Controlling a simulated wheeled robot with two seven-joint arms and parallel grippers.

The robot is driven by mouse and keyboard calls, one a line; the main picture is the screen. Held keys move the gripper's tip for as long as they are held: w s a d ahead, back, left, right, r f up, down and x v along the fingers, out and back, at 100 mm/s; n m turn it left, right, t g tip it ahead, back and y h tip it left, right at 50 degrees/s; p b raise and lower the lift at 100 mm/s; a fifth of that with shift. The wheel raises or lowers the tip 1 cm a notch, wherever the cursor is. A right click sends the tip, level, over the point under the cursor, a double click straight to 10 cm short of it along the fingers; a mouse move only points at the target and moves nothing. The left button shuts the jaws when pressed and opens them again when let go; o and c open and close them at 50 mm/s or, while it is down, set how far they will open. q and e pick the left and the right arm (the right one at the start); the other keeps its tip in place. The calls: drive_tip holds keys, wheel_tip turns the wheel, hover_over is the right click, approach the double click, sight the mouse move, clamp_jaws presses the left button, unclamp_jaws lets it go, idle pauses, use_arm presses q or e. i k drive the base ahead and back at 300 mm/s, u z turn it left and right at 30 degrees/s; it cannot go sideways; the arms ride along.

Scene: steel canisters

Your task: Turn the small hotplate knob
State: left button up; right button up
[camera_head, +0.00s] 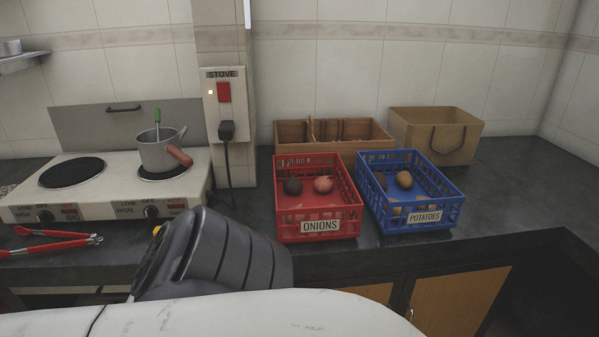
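The two-plate stove (110,195) stands on the counter at the left. Its small hotplate (150,177) is at the right, under a grey pot (158,152) with a brown-red handle and a green utensil in it. The dark small hotplate knob (151,212) is on the front panel below the pot, between printed labels. A second knob (45,215) sits at the left below the larger hotplate (71,172). A grey and white arm of mine crosses the bottom, just below and right of the small knob. Neither gripper's fingers can be seen.
Red-handled tongs (55,243) lie on the counter before the stove. A red crate (350,222) labelled onions and a blue crate (372,205) labelled potatoes stand to the right. Behind are a wooden box (290,133) and a brown bag (415,130). A stove switch (224,92) is on the wall.

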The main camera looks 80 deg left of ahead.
sight(151, 212)
drive_tip(key=i, duration=0.8)
drive_tip(key=u, duration=2.9)
